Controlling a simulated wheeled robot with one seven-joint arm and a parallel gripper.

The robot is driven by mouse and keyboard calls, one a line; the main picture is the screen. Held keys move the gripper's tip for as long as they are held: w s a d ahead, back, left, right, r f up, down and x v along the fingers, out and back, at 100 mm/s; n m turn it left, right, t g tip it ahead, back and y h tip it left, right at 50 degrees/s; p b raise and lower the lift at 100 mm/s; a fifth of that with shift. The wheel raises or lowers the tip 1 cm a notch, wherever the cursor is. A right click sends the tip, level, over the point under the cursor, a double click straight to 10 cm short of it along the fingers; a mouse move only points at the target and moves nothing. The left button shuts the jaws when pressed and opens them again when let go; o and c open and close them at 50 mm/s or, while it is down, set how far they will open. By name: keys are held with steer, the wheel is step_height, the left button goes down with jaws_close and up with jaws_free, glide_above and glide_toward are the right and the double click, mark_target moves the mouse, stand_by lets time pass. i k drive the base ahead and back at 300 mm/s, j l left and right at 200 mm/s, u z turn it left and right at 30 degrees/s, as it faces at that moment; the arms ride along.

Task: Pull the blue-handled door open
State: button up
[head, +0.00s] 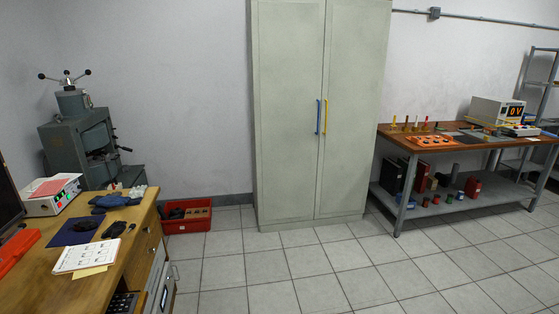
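A tall grey-green cabinet (289,180) with two doors stands against the back wall. The left door (285,80) carries an upright blue handle (318,117) near the middle seam. The right door (358,80) carries a yellow handle (325,117) just beside it. Both doors look shut. My gripper and arm are not in view.
A wooden desk (95,285) with papers and gloves fills the left front. A red crate (187,224) sits on the floor left of the cabinet. A workbench (475,144) with tools stands at the right. The tiled floor (300,265) before the cabinet is clear.

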mark_target(288, 36)
steer(key=i, duration=3.85)
steer(key=i+j+z, duration=0.15)
steer(key=i+z, duration=0.2)
steer(key=i, duration=0.35)
